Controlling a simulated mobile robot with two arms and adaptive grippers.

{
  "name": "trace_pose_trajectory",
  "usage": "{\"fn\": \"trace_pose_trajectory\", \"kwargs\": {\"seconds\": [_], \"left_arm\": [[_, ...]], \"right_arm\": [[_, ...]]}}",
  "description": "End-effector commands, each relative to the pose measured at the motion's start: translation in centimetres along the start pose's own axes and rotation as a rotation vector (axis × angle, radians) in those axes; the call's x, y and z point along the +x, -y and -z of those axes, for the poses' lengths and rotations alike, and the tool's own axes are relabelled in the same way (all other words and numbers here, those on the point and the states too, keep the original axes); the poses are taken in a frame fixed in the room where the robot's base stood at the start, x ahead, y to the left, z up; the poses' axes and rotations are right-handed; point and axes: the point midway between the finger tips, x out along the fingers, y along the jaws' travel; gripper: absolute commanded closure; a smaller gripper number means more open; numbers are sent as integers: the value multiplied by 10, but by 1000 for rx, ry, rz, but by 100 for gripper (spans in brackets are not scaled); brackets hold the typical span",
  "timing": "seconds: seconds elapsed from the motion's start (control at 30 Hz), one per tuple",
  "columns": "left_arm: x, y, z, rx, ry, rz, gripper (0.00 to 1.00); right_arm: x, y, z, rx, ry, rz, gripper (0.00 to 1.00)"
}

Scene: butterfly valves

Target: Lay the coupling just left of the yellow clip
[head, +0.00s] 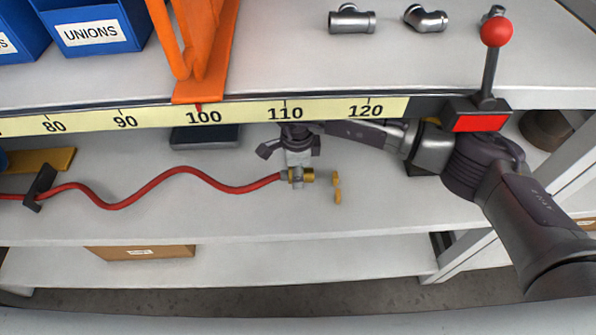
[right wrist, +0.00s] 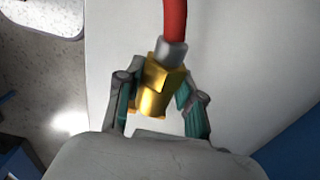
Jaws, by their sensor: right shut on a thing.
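The brass coupling (head: 302,178) is on the end of a red hose (head: 190,172) on the lower shelf. The small yellow clip (head: 337,188) is just right of the coupling, with a narrow gap between them. My right gripper (head: 299,170) reaches in under the upper shelf and is shut on the coupling. The right wrist view shows the coupling (right wrist: 157,88) between the fingers, its grey collar joined to the red hose (right wrist: 174,18). I cannot tell whether the coupling touches the shelf. My left gripper is not in view.
The upper shelf's edge carries a number strip (head: 245,113) above my right arm. An orange bracket (head: 207,60) and a red-knobbed lever (head: 496,35) stand at that edge. A black holder (head: 40,187) grips the hose at left. The shelf is bare in front of the coupling.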

Motion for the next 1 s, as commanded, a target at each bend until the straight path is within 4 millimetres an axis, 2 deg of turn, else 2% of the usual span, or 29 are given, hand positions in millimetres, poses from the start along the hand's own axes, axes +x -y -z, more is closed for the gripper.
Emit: {"fn": "trace_pose_trajectory", "kwargs": {"seconds": [0.67, 1.0], "left_arm": [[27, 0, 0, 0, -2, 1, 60], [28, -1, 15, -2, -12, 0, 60]], "right_arm": [[30, 0, 0, 0, 0, 1, 99], [36, 0, 0, 0, 1, 1, 99]]}}
